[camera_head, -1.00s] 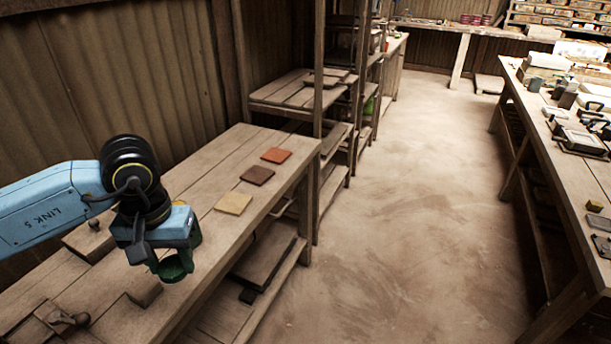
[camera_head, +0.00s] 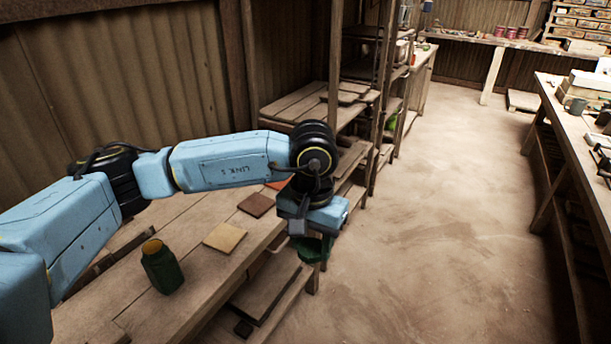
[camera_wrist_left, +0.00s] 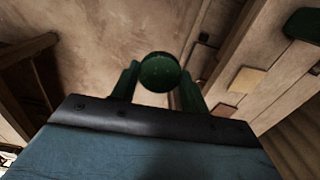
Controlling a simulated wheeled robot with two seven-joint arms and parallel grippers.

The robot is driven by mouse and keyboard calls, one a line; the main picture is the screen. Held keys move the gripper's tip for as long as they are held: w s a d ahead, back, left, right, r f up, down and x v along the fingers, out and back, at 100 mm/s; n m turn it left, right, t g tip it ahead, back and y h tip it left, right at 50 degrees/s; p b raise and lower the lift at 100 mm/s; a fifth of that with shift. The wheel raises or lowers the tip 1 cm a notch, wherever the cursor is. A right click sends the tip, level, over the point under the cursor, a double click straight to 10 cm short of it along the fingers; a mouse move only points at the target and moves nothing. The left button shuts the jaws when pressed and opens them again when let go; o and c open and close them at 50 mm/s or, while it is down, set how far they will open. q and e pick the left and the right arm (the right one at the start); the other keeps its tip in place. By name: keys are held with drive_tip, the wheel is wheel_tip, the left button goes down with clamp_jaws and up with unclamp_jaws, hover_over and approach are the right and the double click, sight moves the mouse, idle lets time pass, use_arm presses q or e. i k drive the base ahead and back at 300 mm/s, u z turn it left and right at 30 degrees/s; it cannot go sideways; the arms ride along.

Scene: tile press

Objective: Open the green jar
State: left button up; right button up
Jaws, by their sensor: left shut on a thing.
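The green jar (camera_head: 162,267) stands upright on the left wooden bench, its mouth uncovered and showing a yellowish-brown inside. The jar also shows at the upper right of the left wrist view (camera_wrist_left: 304,24). My left gripper (camera_head: 312,247) is beyond the bench's right edge, to the right of the jar and apart from it. It is shut on a round green lid (camera_wrist_left: 160,72), which sits between the two green fingers in the left wrist view. In the head view the lid is partly hidden under the gripper body. My right gripper is not in view.
On the bench (camera_head: 205,270) lie a yellow tile (camera_head: 225,237), a brown tile (camera_head: 256,205) and an orange tile (camera_head: 277,184), partly hidden by my arm. Wooden shelves (camera_head: 300,99) stand behind. The floor (camera_head: 440,220) to the right is clear up to another bench (camera_head: 560,125).

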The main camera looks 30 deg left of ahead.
sight(162, 265)
drive_tip(key=u, duration=0.25)
drive_tip(key=i, duration=1.2)
drive_tip(key=u, duration=1.15)
drive_tip(key=i, duration=0.4)
drive_tip(key=u, duration=0.4)
